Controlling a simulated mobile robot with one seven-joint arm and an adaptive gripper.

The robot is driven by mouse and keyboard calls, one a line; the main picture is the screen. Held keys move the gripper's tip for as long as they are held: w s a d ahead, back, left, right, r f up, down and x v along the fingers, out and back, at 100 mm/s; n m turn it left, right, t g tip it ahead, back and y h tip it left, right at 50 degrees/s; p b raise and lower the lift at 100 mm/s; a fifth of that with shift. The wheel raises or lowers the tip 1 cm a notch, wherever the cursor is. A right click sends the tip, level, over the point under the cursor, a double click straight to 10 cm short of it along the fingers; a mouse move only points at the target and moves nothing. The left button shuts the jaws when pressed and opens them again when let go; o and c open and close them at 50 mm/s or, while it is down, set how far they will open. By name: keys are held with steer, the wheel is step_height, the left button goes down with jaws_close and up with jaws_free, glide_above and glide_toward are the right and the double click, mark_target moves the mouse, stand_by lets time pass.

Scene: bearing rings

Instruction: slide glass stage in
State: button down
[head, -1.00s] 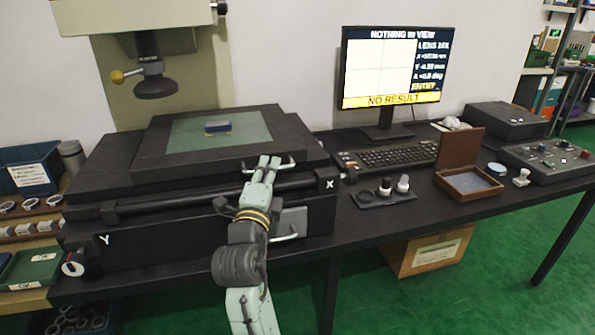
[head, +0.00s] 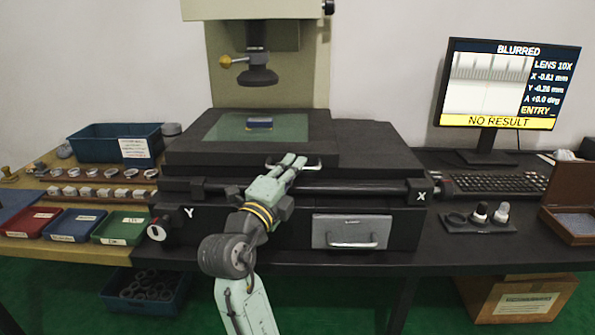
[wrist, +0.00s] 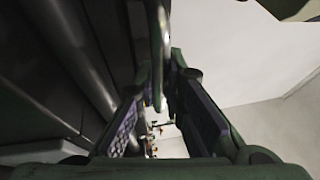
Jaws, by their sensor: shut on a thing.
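The stage is a dark plate (head: 190,152) with a green glass window (head: 291,128), on a wide black base under the microscope lens (head: 258,76). My gripper (head: 291,161) is at the stage's front edge, shut on the metal front handle (head: 313,166). In the wrist view, the fingers (wrist: 172,62) close on a pale bar that they partly hide.
The monitor (head: 510,82) reads BLURRED and NO RESULT. A drawer (head: 352,232) with a bar handle is below the stage. Knobs marked Y (head: 157,232) and X (head: 419,192) flank the base. Small trays (head: 122,228) stand left, a keyboard (head: 500,184) right.

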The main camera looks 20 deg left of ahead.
steer(key=shift+a, duration=0.15)
steer(key=c, duration=2)
jaws_free()
steer(key=shift+a, duration=0.1)
steer(key=o, duration=0.3)
steer(key=shift+o, duration=0.2)
steer(key=shift+s, duration=0.1)
steer(key=d+v, duration=0.1)
steer(key=v, duration=1)
steer(key=shift+s+a, duration=0.4)
steer(key=shift+s, duration=0.05)
